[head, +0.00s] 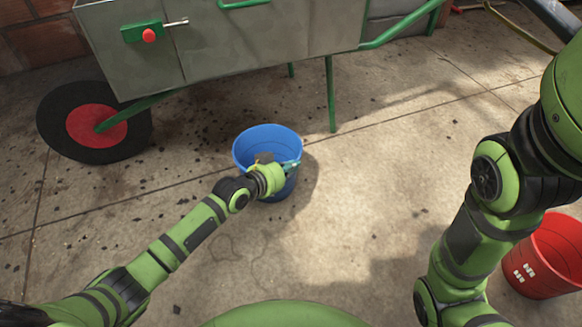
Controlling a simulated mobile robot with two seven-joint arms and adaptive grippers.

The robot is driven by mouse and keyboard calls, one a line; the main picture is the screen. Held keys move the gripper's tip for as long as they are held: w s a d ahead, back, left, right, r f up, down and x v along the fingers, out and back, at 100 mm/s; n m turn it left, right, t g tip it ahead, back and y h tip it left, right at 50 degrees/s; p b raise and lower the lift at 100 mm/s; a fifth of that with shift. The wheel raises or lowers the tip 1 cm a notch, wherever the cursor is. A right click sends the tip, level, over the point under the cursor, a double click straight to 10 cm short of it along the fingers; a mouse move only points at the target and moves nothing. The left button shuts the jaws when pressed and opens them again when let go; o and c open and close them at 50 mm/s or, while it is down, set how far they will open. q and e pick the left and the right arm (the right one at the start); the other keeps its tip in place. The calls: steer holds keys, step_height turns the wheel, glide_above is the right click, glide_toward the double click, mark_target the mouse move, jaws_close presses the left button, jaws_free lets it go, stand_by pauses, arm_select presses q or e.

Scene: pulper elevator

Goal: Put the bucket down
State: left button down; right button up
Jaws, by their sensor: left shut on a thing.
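A blue bucket (268,137) is upright near the middle of the head view, in front of the wheelbarrow-like cart. My left arm reaches in from the lower left and my left gripper (281,172) is at the bucket's near rim, shut on it. The gripper and wrist hide part of the bucket's near wall. Something brownish shows inside the bucket. A shadow lies on the floor to the bucket's right; I cannot tell whether its base touches the floor. My right arm is folded at the right side, and its gripper is out of the picture.
A grey metal cart (230,45) with green legs and a red-hubbed black wheel (95,123) stands behind the bucket. A red bucket (548,258) stands at the lower right, partly behind my right arm. The concrete floor (370,190) between is clear apart from dark crumbs.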

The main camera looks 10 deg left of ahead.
arm_select(q)
steer(key=c, duration=1.4)
jaws_free()
